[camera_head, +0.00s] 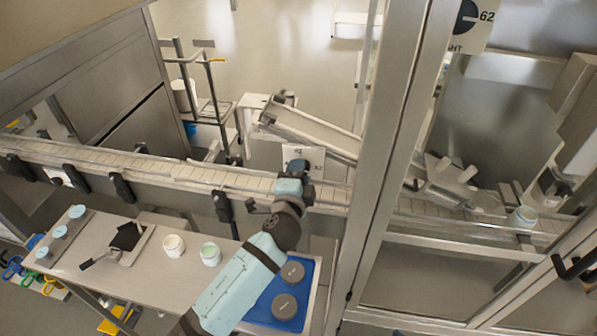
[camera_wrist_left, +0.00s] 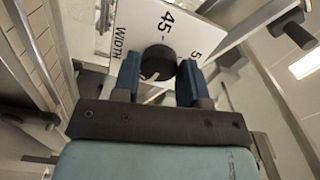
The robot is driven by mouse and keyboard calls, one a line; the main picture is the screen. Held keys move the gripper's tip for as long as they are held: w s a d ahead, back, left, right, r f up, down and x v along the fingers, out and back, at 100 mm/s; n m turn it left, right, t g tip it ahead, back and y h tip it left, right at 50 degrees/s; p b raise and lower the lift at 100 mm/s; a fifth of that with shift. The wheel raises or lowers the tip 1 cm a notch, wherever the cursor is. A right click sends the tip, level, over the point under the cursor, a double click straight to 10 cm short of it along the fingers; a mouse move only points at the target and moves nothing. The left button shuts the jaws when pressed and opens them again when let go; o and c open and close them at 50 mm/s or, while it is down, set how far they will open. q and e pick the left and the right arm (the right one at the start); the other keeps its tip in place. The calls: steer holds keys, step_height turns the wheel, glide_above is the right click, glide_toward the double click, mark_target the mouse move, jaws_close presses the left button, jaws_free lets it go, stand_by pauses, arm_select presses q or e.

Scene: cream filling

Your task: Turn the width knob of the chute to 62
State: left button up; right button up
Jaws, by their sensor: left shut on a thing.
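The width knob (camera_wrist_left: 158,60) is a round black knob with a pale pointer mark, seen in the left wrist view. It sits on a white plate (camera_wrist_left: 138,22) printed "WIDTH" and "45", with a partly cut-off "5" at the right. My left gripper (camera_wrist_left: 160,78) is shut on the knob, one blue finger on each side. In the head view my left gripper (camera_head: 297,170) is at the white plate (camera_head: 312,155) beside the sloping metal chute (camera_head: 310,130); the knob is hidden there. My right gripper is not in view.
A conveyor (camera_head: 150,170) runs behind the work table (camera_head: 110,270). A white jar (camera_head: 174,246) and a greenish jar (camera_head: 210,254) stand on the table. A blue tray (camera_head: 312,270) holds round grey lids. A metal post (camera_head: 385,150) stands right of my arm. A sign (camera_head: 476,32) reads "62".

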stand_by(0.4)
arm_select(q)
steer(key=o, duration=0.9)
steer(key=shift+s, duration=0.1)
steer(key=s+a, duration=0.1)
steer(key=s, duration=0.3)
steer(key=s+b, duration=0.1)
steer(key=s, duration=0.4)
steer(key=s+a+b, duration=0.1)
steer(key=s, duration=0.3)
steer(key=shift+s+a, duration=0.2)
steer(key=shift+a, duration=0.1)
